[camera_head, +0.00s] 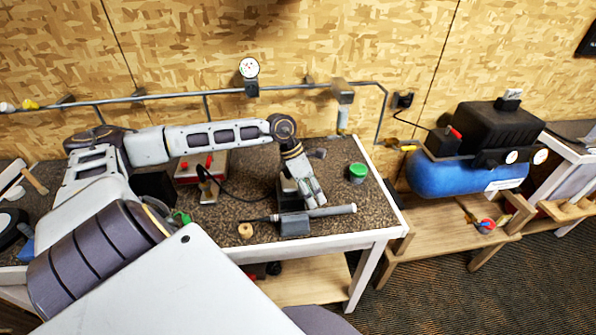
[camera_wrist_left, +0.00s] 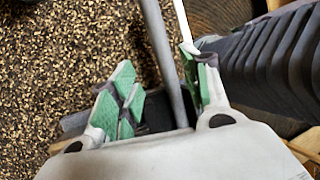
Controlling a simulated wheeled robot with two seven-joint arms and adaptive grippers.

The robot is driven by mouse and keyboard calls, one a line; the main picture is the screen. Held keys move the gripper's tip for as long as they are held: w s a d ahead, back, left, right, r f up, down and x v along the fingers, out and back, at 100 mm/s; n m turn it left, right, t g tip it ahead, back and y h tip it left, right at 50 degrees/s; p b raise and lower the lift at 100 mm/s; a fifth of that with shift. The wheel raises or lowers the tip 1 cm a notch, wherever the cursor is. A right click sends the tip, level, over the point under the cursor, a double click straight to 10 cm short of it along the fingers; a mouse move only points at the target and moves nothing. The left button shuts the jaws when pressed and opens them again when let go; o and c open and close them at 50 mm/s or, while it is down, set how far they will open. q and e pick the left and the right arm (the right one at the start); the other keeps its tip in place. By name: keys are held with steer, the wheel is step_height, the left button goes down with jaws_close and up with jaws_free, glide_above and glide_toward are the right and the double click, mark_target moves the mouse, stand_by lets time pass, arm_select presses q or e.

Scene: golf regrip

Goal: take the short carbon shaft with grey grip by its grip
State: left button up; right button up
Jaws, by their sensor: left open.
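The short shaft with the grey grip lies across a dark grey block (camera_head: 294,223) near the bench's front edge. Its grey grip (camera_head: 342,210) points right and its thin dark end points left. My left gripper (camera_head: 316,201) is directly over the grip beside the block, reaching down from behind. In the left wrist view a grey rod (camera_wrist_left: 163,60) runs between the open green-padded fingers of my left gripper (camera_wrist_left: 162,92). The rod lies closer to the right finger, and I cannot tell whether it touches. My right gripper is not in view.
The speckled bench top (camera_head: 240,190) has a white front edge. A green-lidded jar (camera_head: 357,173) stands right of the gripper, and a small tan roll (camera_head: 245,230) left of the block. A red-and-white box (camera_head: 200,168) is behind. A blue compressor (camera_head: 465,176) stands further right.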

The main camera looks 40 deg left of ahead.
arm_select(q)
steer(key=shift+f, duration=0.1)
steer(key=shift+w+d+f+p, duration=0.15)
steer(key=shift+d+f+p, duration=0.45)
steer(key=shift+d+f, duration=0.55)
steer(key=shift+x, duration=0.95)
steer(key=shift+a, duration=0.1)
steer(key=shift+c, duration=0.4)
jaws_close()
